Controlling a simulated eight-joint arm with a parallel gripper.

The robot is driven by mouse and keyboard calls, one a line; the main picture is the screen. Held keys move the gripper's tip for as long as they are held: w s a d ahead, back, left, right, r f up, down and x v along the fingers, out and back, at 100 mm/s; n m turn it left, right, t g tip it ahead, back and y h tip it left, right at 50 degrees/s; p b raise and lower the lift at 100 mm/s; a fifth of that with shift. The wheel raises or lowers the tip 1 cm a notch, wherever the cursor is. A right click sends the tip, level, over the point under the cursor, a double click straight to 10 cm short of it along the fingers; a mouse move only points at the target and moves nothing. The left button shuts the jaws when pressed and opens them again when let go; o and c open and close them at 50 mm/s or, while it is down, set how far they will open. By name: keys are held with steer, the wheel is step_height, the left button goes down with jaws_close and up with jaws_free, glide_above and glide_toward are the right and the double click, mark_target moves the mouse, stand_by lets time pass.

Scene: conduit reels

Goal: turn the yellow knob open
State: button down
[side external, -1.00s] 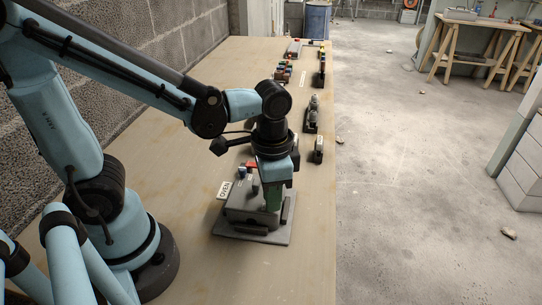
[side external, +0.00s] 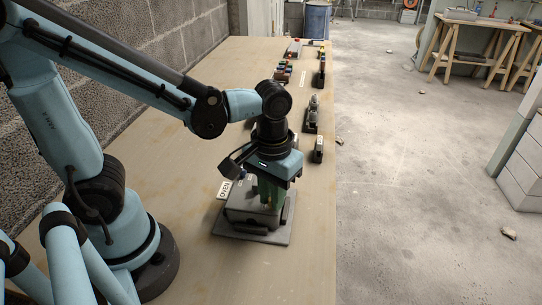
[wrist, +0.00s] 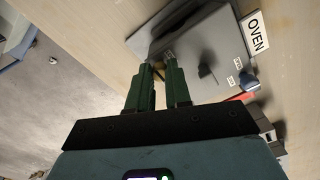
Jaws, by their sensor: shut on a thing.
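A grey box on a flat base plate, with a white label reading OVEN (wrist: 256,33), stands on the bench in front of my arm. My gripper (wrist: 158,66) has green fingers and is shut on the knob, above the box (wrist: 202,40). In the side view, the gripper (side external: 268,205) points down onto the box (side external: 245,213), and the fingers mostly hide the knob. I cannot read the knob's angle.
A dark knob (wrist: 207,71) and a red part (wrist: 246,97) sit beside the fingers in the wrist view. Several small devices (side external: 312,115) stand farther along the bench (side external: 180,165). The bench's right edge drops to the concrete floor.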

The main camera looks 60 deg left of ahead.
stand_by(0.3)
steer(key=c, duration=1)
jaws_free()
steer(key=shift+c, duration=0.2)
step_height(320, 180, up, 12)
steer(key=w+a+f+m+t, duration=0.2)
steer(key=a+f+m+t, duration=0.1)
steer(key=a+f+t, duration=0.2)
steer(key=shift+w+a+f+m+t, duration=0.15)
steer(key=shift+w+a+m+t, duration=0.15)
steer(key=shift+a+t, duration=0.7)
